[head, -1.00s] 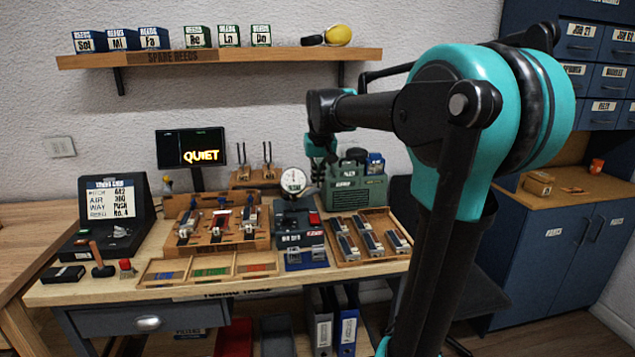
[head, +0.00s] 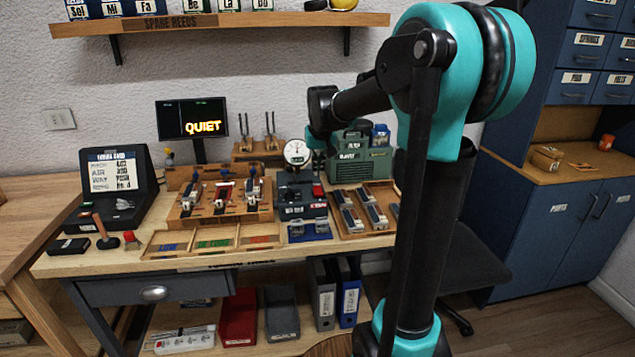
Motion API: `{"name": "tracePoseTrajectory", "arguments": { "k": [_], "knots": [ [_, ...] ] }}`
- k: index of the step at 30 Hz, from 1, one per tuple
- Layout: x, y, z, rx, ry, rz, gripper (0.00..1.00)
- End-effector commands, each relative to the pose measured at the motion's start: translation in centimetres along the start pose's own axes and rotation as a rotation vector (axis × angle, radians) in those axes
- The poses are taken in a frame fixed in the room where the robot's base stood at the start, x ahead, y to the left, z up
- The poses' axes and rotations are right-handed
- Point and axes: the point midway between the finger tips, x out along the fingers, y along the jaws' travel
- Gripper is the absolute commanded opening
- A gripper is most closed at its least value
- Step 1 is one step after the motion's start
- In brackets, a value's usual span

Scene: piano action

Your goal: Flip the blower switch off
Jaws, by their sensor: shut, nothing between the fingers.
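A green machine (head: 362,166) with a handle and small labels stands at the back right of the bench; its lettering is too small to read surely. Left of it is a dark box (head: 290,197) with a red rocker or button (head: 318,191) on top and a round dial gauge (head: 297,153) above. I cannot tell which part is the blower switch, or its position. My gripper (head: 317,143) is at the end of my arm, beside the gauge and the green machine's left edge. It is small and partly hidden, shut and empty.
A screen (head: 191,119) reads QUIET. Wooden racks with reeds (head: 222,212) and a tray of metal parts (head: 362,218) crowd the bench. A black-cased display (head: 112,184) stands left. A shelf (head: 215,24) hangs above. A power strip (head: 185,340) lies below the bench.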

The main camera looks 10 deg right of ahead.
Motion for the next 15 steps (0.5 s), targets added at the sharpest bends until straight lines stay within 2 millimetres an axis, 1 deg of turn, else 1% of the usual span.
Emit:
{"name": "tracePoseTrajectory", "arguments": {
  "k": [1, 6, 10, 15],
  "knots": [
    [1.1, 0.0, -0.1, 0.000, 0.000, 0.000, 0.00],
    [3.6, 0.0, 0.4, 0.000, 0.000, 0.000, 0.00],
    [4.8, 0.0, 0.7, 0.000, 0.000, 0.000, 0.00],
    [5.4, 0.0, 0.8, 0.000, 0.000, 0.000, 0.00]
  ]
}}
